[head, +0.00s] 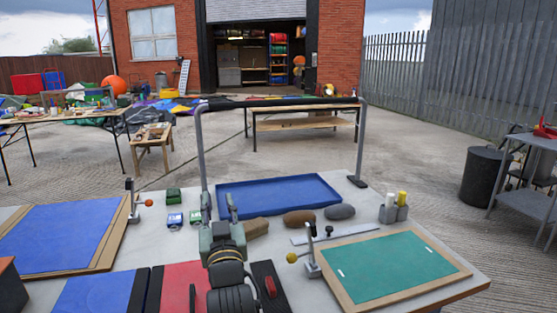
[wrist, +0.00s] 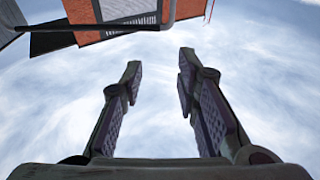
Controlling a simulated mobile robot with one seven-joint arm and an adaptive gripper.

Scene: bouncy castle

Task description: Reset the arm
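My gripper (head: 218,204) stands above the near middle of the work table (head: 480,284) in the head view, its two fingers pointing up. In the wrist view my gripper (wrist: 160,64) has its fingers wide apart, with only cloudy sky between them. It is empty and touches nothing that I can see. My arm below it hides part of the table top.
A blue tray (head: 280,192) lies behind my gripper. A green framed board (head: 385,265) is on the right and a blue panel (head: 60,238) on the left. Brown and grey lumps, small bottles and clamps stand around. A metal frame (head: 200,150) rises over the table.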

